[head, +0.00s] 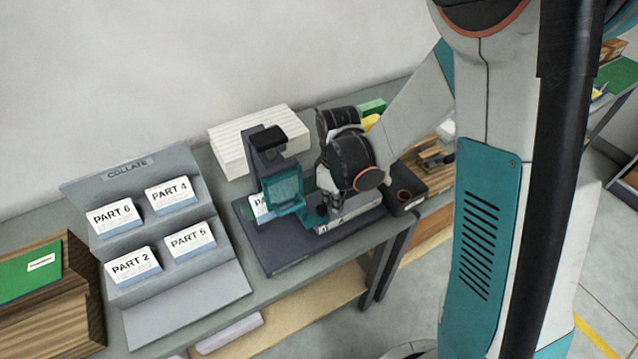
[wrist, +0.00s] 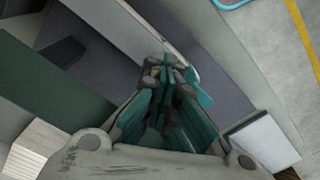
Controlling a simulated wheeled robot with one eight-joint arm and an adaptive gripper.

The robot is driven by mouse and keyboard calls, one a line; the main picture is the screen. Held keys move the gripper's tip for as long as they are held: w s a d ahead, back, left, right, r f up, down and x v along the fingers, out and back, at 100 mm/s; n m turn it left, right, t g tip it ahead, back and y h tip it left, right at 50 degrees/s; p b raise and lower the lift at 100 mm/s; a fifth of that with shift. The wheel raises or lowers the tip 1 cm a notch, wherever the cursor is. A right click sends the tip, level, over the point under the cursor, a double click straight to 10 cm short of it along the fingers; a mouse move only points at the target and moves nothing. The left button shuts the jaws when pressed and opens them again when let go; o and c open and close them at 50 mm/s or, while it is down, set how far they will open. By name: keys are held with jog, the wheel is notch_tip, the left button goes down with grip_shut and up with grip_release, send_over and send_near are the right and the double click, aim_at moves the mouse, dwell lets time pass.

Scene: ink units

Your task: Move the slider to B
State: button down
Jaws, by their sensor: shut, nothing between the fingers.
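A dark machine with a flat base (head: 285,258) and an upright column stands on the bench in the head view. A teal framed panel (head: 284,190) is on its front, with a white card partly hidden behind it. A pale strip (head: 350,216) with small dark marks lies along the base; it also shows in the wrist view (wrist: 138,33). My gripper (head: 324,210) is low over the base, right of the teal panel. In the wrist view my gripper (wrist: 164,72) has its fingers together, close to the pale strip; contact is unclear. I cannot make out the slider or a letter B.
A grey COLLATE rack (head: 200,288) with several PART cards is left of the machine. A white paper stack (head: 236,150) stands behind it. A small dark open box (head: 403,191) is close on the right. A wooden block (head: 50,325) is far left.

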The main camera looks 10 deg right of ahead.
jog(key=shift+d, duration=0.1)
jog(key=shift+w+d, duration=0.2)
jog(key=shift+d, duration=0.3)
notch_tip(320, 180, up, 7)
jog(key=p, duration=0.4)
